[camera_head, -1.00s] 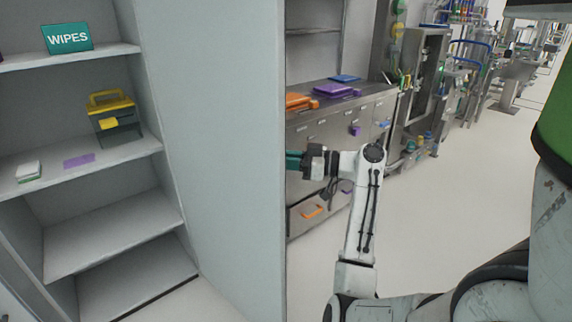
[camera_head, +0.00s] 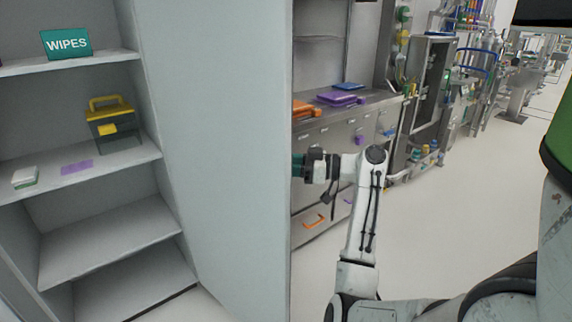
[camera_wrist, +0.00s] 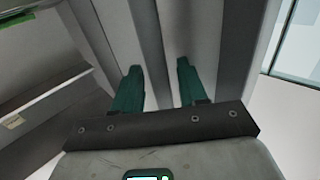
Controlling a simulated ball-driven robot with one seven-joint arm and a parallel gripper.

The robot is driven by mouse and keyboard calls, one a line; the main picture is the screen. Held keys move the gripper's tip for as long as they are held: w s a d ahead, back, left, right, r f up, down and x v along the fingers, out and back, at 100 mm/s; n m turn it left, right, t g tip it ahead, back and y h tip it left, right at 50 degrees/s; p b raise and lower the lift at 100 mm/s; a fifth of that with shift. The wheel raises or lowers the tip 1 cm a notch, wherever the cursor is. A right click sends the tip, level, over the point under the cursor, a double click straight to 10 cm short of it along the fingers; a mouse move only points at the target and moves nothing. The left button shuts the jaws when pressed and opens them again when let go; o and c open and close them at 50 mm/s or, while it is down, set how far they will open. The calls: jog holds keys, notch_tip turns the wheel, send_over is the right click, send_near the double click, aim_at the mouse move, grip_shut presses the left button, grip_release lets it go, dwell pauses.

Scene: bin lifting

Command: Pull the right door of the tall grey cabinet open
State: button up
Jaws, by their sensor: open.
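The tall grey cabinet (camera_head: 75,67) stands at the left in the head view, with its shelves exposed. Its right door (camera_head: 218,150) stands swung out as a broad pale panel to the right of the shelves. My gripper (camera_head: 298,165) is at the door's free edge, its dark fingers partly hidden behind that edge in the head view. In the wrist view two green fingers of my gripper (camera_wrist: 158,80) are spread apart, with a grey door panel (camera_wrist: 150,40) ahead of and between them. I cannot tell whether they touch it.
The shelves hold a teal wipes box (camera_head: 66,43), a yellow-handled case (camera_head: 112,119), a white stack (camera_head: 25,177) and a purple sheet (camera_head: 76,167). A metal counter (camera_head: 345,125) stands behind my arm. Open floor (camera_head: 450,220) lies to the right.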

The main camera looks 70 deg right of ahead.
jog(key=v, duration=1.1)
jog(key=shift+b, duration=0.4)
jog(key=shift+f, duration=0.1)
